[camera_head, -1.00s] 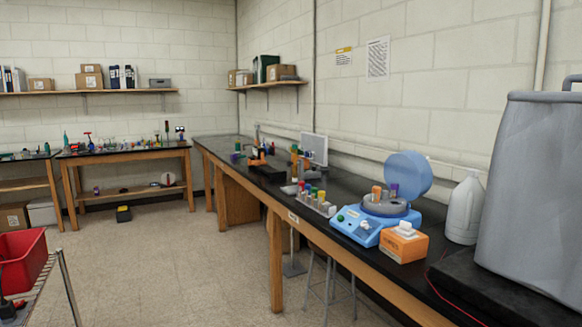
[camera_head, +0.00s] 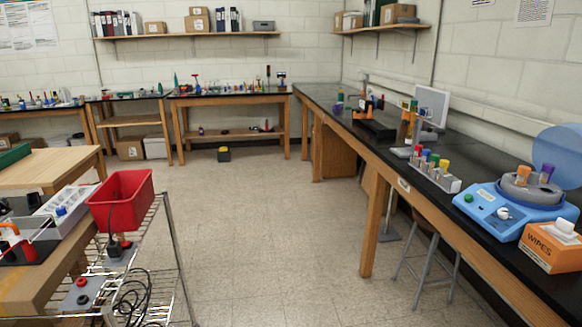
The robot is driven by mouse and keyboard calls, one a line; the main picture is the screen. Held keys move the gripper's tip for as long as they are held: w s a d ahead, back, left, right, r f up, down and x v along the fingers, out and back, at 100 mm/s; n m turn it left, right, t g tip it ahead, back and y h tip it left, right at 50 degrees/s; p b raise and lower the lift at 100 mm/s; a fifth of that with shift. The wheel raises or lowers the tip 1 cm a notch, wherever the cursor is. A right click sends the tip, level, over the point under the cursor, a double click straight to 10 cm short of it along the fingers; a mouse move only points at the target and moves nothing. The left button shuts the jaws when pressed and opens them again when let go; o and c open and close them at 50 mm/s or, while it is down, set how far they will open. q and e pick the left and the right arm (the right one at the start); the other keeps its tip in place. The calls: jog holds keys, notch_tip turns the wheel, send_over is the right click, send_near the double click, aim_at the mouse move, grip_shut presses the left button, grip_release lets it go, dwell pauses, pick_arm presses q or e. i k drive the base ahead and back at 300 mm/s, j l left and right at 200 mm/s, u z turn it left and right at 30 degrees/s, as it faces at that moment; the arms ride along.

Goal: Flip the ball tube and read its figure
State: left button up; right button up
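I cannot make out the ball tube for certain in the head view. Several small upright items stand on the far benches (camera_head: 228,97), too small to tell apart. A rack of tubes with coloured caps (camera_head: 434,172) stands on the right bench, but I cannot tell whether any of these is the ball tube. Neither of my grippers is in view.
The black-topped right bench (camera_head: 352,115) runs to the far corner. It holds a blue centrifuge (camera_head: 513,205) with its lid up and an orange wipes box (camera_head: 551,247). A wire cart (camera_head: 165,262) with a red bin (camera_head: 121,199) stands at left. The middle floor (camera_head: 270,215) is clear.

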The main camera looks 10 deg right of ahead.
aim_at(413, 103)
jog(key=i, duration=1.65)
jog(key=i+z, duration=0.2)
jog(key=i, duration=0.25)
jog(key=i+j+z, duration=0.2)
jog(key=i, duration=0.3)
jog(key=i+j+z, duration=0.1)
jog(key=i+z, duration=0.15)
jog(key=i, duration=0.2)
